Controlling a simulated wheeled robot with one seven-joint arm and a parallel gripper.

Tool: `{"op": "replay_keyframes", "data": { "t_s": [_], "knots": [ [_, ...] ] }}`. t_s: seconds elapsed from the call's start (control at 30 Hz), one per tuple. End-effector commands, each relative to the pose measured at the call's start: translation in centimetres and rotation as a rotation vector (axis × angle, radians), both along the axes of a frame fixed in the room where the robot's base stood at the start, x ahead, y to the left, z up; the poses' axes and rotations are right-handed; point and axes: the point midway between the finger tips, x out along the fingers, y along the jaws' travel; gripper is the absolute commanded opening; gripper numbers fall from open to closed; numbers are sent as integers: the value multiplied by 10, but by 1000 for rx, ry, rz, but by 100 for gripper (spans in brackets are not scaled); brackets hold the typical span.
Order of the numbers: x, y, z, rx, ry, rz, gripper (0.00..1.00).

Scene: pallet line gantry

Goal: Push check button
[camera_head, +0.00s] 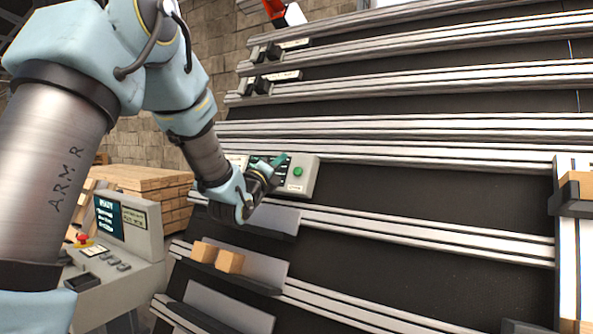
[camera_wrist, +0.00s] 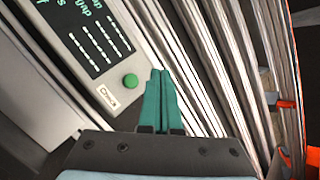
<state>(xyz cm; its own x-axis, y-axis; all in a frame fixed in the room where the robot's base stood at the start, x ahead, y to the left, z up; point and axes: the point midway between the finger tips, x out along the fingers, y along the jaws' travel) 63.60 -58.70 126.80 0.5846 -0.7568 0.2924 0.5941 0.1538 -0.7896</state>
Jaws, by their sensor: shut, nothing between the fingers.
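The check button is a round green button (camera_head: 298,172) on the right part of a grey control box on the gantry rails. In the wrist view the green button (camera_wrist: 131,81) sits beside a dark screen with green text (camera_wrist: 88,30), with a small white label (camera_wrist: 106,97) reading something like "Check" under it. My gripper (camera_head: 281,157) has teal fingers pressed together, to the left of the button in the head view. In the wrist view my gripper (camera_wrist: 160,74) is shut and empty, with its tips just right of the button. I cannot tell how far they are from the box face.
Grey rails (camera_head: 420,233) cross the dark gantry panel. A console (camera_head: 130,235) with a screen and red button stands at the left, before stacked timber (camera_head: 150,185). A white upright (camera_head: 567,240) stands at the right.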

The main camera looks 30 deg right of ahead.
Motion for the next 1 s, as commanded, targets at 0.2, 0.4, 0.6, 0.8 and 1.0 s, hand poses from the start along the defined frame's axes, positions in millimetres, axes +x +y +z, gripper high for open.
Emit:
{"op": "replay_keyframes", "data": {
  "t_s": [0.2, 0.4, 0.6, 0.8, 1.0],
  "knots": [
    [13, -24, -14, -1, 2, -1, 0],
    [21, -38, -26, -2, -1, 0, 0],
    [24, -44, -27, -1, 1, 0, 0],
    [25, -44, -26, -1, 1, 0, 0],
    [25, -44, -26, -1, 1, 0, 0]
  ]
}}
